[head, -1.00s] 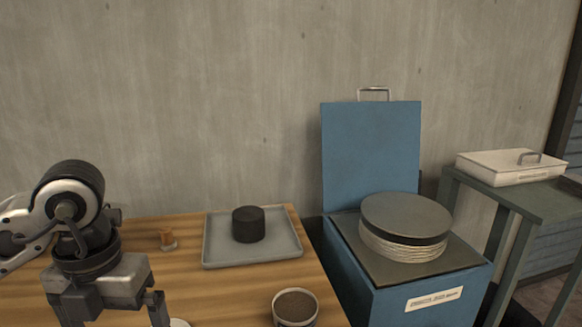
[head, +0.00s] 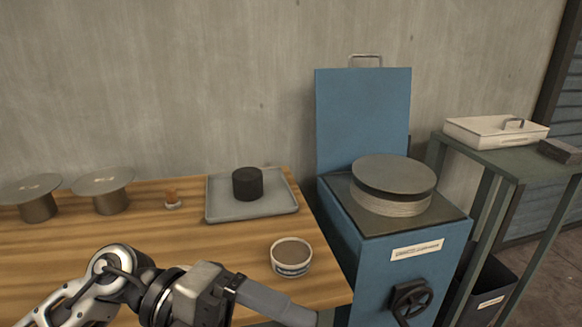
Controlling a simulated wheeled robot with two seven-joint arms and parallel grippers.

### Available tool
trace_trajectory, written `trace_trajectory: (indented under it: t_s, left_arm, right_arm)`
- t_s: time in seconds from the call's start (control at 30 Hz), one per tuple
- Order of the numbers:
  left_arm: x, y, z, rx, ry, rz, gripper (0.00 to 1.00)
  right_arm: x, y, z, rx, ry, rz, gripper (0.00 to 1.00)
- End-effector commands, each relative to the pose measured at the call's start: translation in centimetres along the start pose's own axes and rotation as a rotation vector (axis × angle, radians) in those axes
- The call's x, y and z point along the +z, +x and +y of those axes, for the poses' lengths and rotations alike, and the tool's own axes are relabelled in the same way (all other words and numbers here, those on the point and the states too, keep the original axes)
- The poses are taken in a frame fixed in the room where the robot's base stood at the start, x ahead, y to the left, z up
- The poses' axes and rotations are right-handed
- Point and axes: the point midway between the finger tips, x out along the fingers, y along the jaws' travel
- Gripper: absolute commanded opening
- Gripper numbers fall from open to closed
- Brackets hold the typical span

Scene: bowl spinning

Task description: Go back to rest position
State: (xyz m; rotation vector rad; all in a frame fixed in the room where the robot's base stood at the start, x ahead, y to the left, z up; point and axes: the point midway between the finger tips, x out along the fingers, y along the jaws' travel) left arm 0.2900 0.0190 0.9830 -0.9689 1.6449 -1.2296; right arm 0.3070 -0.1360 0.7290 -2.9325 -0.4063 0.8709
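My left arm comes in from the lower left, and its gripper (head: 280,304) is low in the head view, pointing right over the front of the wooden table (head: 150,235). One grey finger shows clearly; the rest is cut off by the bottom edge, so I cannot tell how far it is open. I see nothing held in the visible part. My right gripper is not in view.
A small tub (head: 291,257) stands just beyond the gripper. A grey tray (head: 222,208) holds a black cylinder (head: 247,184). Two disc-topped stands (head: 103,181) are at the left. A blue box (head: 340,240) with a round wheel (head: 393,172) stands right of the table.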

Motion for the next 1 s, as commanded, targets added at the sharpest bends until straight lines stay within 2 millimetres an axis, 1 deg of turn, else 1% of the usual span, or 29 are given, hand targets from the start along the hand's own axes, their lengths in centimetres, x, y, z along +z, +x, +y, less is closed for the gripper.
trace_trajectory:
  t_s: [0.03,0.07,0.1,0.13,0.17,0.2,0.23,0.27,0.3,0.33,0.37,0.4,0.47,0.5,0.57,0.6,0.7,0.8,0.9,1.0]
  left_arm:
    - [0.2,0.7,-2.1,-0.226,-0.052,-0.031,1.0]
    - [0.7,0.6,-3.3,-0.361,-0.087,-0.067,1.0]
    - [1.7,-0.2,-4.5,-0.532,-0.145,-0.132,1.0]
    - [2.6,-1.0,-5.0,-0.652,-0.196,-0.191,1.0]
    - [3.6,-2.0,-5.1,-0.765,-0.255,-0.256,1.0]
    - [5.1,-3.6,-4.5,-0.903,-0.349,-0.356,1.0]
    - [6.2,-4.9,-3.6,-0.995,-0.427,-0.437,1.0]
    - [7.1,-6.1,-2.2,-1.077,-0.511,-0.523,1.0]
    - [8.2,-7.6,0.4,-1.168,-0.635,-0.643,1.0]
    - [8.8,-8.5,2.4,-1.218,-0.725,-0.724,1.0]
    - [9.1,-9.2,4.7,-1.256,-0.814,-0.803,1.0]
    - [9.1,-9.8,7.7,-1.29,-0.931,-0.898,1.0]
    - [8.7,-10.1,12.1,-1.315,-1.101,-1.024,1.0]
    - [8.0,-10.1,14.9,-1.317,-1.209,-1.097,1.0]
    - [6.7,-9.7,18.5,-1.306,-1.356,-1.186,1.0]
    - [5.8,-9.2,20.6,-1.293,-1.445,-1.232,1.0]
    - [3.6,-8.1,24.3,-1.254,-1.616,-1.31,1.0]
    - [2.1,-7.4,26.3,-1.223,-1.717,-1.349,1.0]
    - [1.5,-7.0,27.1,-1.208,-1.757,-1.362,1.0]
    - [1.5,-7.0,27.1,-1.205,-1.762,-1.364,1.0]
  right_arm:
    - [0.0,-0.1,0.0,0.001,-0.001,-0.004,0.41]
    - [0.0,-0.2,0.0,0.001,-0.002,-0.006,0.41]
    - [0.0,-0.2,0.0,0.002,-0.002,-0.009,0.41]
    - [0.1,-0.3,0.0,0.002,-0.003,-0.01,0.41]
    - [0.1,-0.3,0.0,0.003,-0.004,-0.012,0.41]
    - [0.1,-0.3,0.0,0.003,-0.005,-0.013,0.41]
    - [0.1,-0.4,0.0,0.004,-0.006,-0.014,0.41]
    - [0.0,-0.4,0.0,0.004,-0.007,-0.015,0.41]
    - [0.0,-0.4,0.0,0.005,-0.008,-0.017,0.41]
    - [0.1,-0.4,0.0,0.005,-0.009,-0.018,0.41]
    - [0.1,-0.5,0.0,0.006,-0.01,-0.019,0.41]
    - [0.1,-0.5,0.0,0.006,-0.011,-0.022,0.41]
    - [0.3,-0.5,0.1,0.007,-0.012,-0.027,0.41]
    - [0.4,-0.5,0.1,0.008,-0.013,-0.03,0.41]
    - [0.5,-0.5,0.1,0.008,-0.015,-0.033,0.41]
    - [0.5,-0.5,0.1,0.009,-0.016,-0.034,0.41]
    - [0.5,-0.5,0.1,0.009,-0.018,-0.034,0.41]
    - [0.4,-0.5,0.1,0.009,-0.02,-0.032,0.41]
    - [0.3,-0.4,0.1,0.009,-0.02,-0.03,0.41]
    - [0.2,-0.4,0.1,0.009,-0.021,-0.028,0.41]
